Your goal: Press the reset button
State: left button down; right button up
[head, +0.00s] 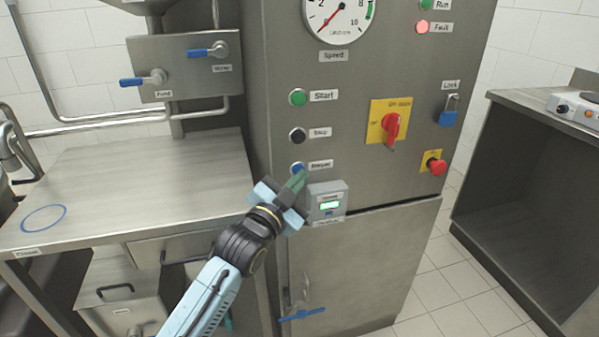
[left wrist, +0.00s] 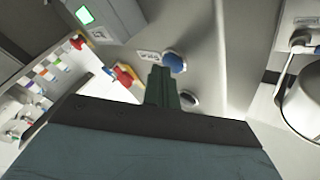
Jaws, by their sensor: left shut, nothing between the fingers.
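A blue button (head: 298,168) sits on the grey cabinet front, lowest in a column under a green and a black button. Its label (head: 320,164) is too small to read surely. My left gripper (head: 298,179) is shut and empty, its fingertips just below and over the lower edge of the blue button. In the left wrist view the shut fingers (left wrist: 159,80) point at the panel, with the tip beside the blue button (left wrist: 174,62). I cannot tell whether they touch. The black button (left wrist: 189,98) shows on the other side of the fingers. My right gripper is out of view.
A small box with a green screen (head: 329,206) juts out right of my gripper. A yellow plate with a red rotary switch (head: 391,125) and a red emergency button (head: 436,166) are farther right. A steel table (head: 130,190) stands left.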

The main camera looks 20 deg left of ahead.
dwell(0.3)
pick_arm(q)
jog(key=shift+s+d+p, duration=0.35)
jog(key=shift+s+p, duration=0.15)
jog(key=shift+p, duration=0.1)
jog(key=s+d+p, duration=0.2)
jog(key=s+d, duration=0.1)
jog(key=s, duration=0.2)
jog(key=shift+d+p, duration=0.2)
jog(key=shift+p, duration=0.1)
dwell(0.8)
